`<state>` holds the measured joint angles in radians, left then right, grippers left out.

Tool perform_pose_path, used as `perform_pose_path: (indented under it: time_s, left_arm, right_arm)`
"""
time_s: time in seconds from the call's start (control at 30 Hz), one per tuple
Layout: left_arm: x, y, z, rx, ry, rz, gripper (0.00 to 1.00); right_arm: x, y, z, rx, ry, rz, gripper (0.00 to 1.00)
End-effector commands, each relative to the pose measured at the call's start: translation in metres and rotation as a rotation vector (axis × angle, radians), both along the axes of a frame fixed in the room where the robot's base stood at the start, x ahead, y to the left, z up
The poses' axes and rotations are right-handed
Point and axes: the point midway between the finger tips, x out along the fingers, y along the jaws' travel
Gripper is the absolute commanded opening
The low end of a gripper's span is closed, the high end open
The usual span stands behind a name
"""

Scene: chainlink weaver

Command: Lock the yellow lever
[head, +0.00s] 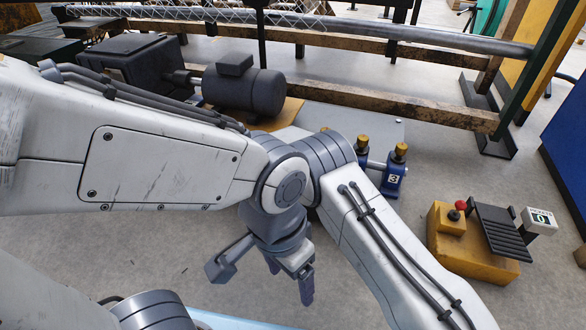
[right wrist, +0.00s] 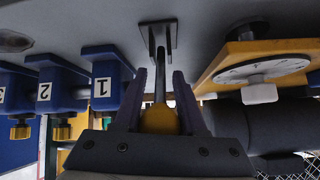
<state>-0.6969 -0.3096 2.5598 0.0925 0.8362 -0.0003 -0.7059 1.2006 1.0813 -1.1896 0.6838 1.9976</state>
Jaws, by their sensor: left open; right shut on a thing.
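The yellow lever shows in the right wrist view as a yellow knob (right wrist: 159,121) on a dark rod, which joins a dark base plate (right wrist: 152,38) on a grey surface. My right gripper (right wrist: 160,82) has its two fingers on either side of the knob and is shut on it. The lever and right gripper are not visible in the head view, where my arms cover the middle. My left gripper (head: 289,284) is open and empty, pointing down over the grey floor, below my arm's joint. No lock is plainly visible.
Blue blocks with brass knobs, numbered 1 (right wrist: 102,86), 2 (right wrist: 45,92) and 3 (head: 394,180), stand close by. A white dial (right wrist: 262,68) is right of the lever. A dark motor (head: 243,88) is behind. A yellow control box (head: 470,255) stands at right.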

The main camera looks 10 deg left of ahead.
Motion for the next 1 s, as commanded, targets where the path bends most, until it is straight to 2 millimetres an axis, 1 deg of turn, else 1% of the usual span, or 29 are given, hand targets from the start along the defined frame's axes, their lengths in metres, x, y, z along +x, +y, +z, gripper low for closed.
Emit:
perform_pose_path:
  time_s: [0.1, 0.47, 0.5, 0.57, 0.87, 1.0]
  left_arm:
    - [0.0, 0.0, -0.004, 0.0, 0.0, 0.0, 0.79]
    - [0.0, 0.0, -0.003, 0.0, 0.0, 0.0, 0.79]
    - [0.0, 0.0, -0.003, 0.0, 0.0, 0.0, 0.79]
    - [0.0, 0.0, -0.004, 0.0, 0.0, 0.0, 0.79]
    - [0.0, 0.0, -0.003, 0.0, 0.0, 0.0, 0.79]
    - [0.0, 0.0, 0.005, 0.0, 0.0, 0.0, 0.79]
  right_arm:
    - [-0.002, 0.001, -0.002, -0.007, -0.009, -0.003, 0.0]
    - [-0.004, 0.002, -0.003, -0.009, -0.009, -0.002, 0.0]
    - [-0.004, 0.002, -0.003, -0.01, -0.009, -0.001, 0.44]
    - [-0.004, 0.002, -0.003, -0.009, -0.009, -0.002, 0.65]
    - [-0.002, 0.002, -0.001, -0.006, -0.012, 0.001, 0.65]
    - [-0.002, 0.002, 0.008, -0.005, -0.012, 0.001, 0.65]
